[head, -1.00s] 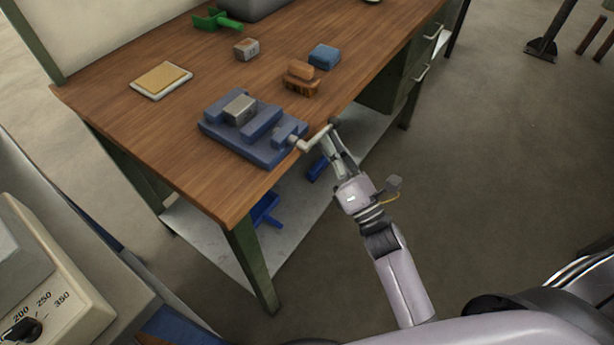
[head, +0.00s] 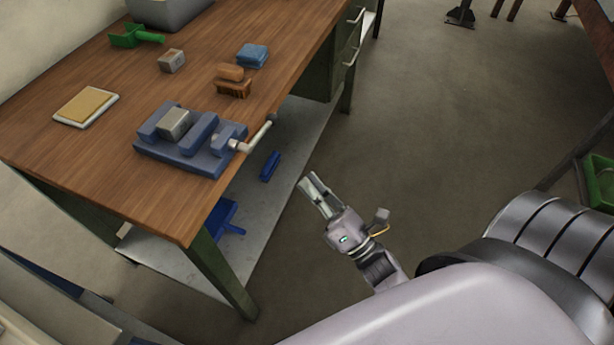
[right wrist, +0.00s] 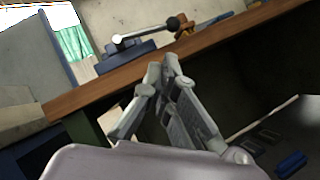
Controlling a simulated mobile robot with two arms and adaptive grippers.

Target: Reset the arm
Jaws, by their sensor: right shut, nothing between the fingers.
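My right gripper (head: 314,184) is shut and empty. In the head view it hangs in free space to the right of the workbench, apart from the vise handle. It also shows in the right wrist view (right wrist: 168,62), with the bench edge behind its fingers. The blue vise (head: 190,150) sits on the bench near the edge, with a grey metal block (head: 173,123) in it. The vise handle (head: 256,136) points up and to the right over the bench edge. My left gripper is not in view.
The wooden workbench (head: 60,165) also bears a brown brush (head: 232,85), a blue block (head: 252,55), a small grey block (head: 171,60), a green scoop (head: 135,36) and a yellow pad on a tray (head: 86,106). A blue brush (head: 270,166) lies on the lower shelf. Open floor (head: 420,110) is at right.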

